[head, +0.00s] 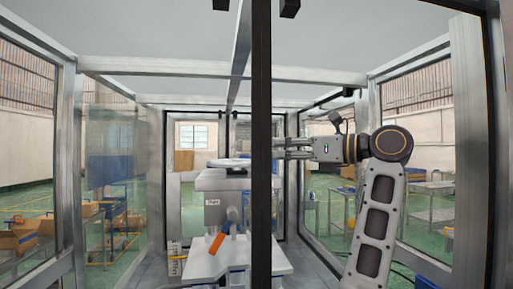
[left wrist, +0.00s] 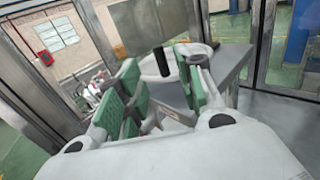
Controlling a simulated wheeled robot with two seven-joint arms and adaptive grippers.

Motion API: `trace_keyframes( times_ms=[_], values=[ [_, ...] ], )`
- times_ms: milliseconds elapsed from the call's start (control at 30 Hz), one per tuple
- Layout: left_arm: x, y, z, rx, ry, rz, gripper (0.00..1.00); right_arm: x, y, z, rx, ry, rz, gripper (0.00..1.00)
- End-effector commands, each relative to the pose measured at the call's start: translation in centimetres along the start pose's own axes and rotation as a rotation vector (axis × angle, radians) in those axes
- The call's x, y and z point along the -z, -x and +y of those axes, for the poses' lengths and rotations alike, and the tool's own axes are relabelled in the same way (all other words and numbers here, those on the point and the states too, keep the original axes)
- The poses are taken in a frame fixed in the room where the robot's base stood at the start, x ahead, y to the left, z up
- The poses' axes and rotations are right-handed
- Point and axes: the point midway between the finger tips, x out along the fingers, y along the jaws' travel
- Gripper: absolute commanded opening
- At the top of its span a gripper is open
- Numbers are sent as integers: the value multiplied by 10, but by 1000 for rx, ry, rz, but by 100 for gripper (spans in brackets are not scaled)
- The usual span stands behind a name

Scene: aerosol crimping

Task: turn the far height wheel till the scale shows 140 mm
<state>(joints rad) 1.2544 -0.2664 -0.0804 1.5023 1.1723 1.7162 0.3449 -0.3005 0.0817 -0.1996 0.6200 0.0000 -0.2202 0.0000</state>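A pale height wheel (head: 230,163) lies flat on top of the grey press (head: 212,213) in the head view. In the left wrist view the white wheel (left wrist: 152,66) shows with a black upright handle (left wrist: 166,63), ahead of and between the green-padded fingers. My left gripper (head: 287,148) is level with the wheel, to its right, behind a dark post; its fingers are apart. It also shows open in the left wrist view (left wrist: 160,72). Contact with the handle cannot be told. A second wheel is not clear. The scale reading is not legible. My right gripper is not in view.
A dark upright post (head: 261,120) cuts through the head view and hides part of the press. An orange handle (head: 217,243) hangs at the press front. Metal frame posts (head: 467,140) and clear panels (head: 110,180) close in the sides.

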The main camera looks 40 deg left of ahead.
Motion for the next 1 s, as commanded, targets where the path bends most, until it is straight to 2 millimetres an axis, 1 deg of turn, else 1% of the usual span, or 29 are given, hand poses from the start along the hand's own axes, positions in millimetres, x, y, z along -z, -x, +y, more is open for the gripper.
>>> trace_keyframes(
  times_ms=[100,500,700,1000],
  values=[
    [-1,-17,0,-2,-1,0,36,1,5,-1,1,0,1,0],
    [-1,-67,0,-1,-1,-1,36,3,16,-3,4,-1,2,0],
    [0,-82,0,-1,-2,0,36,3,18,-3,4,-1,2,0],
    [0,-85,0,0,-1,0,36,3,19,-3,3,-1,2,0]
  ],
)
